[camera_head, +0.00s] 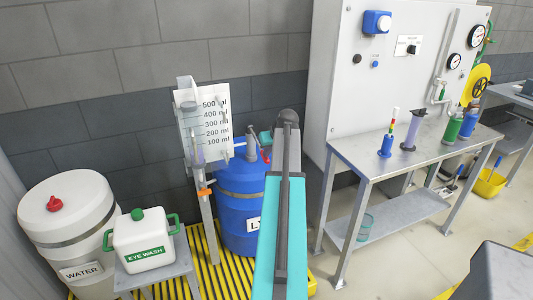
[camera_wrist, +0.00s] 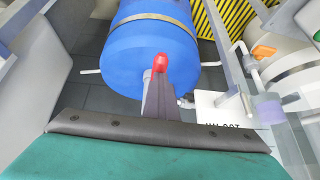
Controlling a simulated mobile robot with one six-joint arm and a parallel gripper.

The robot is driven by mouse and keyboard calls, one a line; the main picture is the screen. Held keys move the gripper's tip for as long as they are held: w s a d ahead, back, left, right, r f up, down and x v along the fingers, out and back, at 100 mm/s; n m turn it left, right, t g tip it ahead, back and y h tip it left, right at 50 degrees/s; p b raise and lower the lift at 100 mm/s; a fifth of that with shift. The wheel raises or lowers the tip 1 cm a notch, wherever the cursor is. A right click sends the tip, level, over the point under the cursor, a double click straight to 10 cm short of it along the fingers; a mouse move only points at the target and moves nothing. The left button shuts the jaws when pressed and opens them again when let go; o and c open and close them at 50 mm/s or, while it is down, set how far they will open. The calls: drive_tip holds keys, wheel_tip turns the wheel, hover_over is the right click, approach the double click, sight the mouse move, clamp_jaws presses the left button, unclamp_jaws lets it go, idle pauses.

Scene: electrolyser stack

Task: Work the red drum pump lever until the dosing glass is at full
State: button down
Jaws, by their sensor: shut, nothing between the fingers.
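The blue drum (camera_head: 238,205) stands behind my arm in the head view and fills the upper middle of the wrist view (camera_wrist: 150,35). The red pump lever (camera_head: 265,156) shows at the drum's top. Its red end (camera_wrist: 160,62) lies right at the tips of my gripper (camera_wrist: 165,78) in the wrist view. My gripper is shut and empty; whether it touches the lever is unclear. The dosing glass (camera_head: 198,152) stands left of the drum before a scale card (camera_head: 208,100) marked 100 to 500 ml. Pale purple liquid shows low in it, but its exact level is hard to read.
A white water drum (camera_head: 68,215) and an eye wash box (camera_head: 143,240) on a small stand are at left. An orange valve handle (camera_head: 205,192) sits below the glass. A metal bench (camera_head: 410,158) with cylinders and a grey panel (camera_head: 345,80) stand at right.

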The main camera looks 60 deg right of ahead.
drive_tip(key=shift+s+f, duration=0.35)
drive_tip(key=shift+f, duration=0.2)
drive_tip(key=shift+r, duration=0.15)
drive_tip(key=w+v, duration=0.1)
drive_tip(key=v, duration=1.3)
drive_tip(key=shift+d+r, duration=0.4)
drive_tip(key=shift+r, duration=0.05)
drive_tip(key=shift+s, duration=0.1)
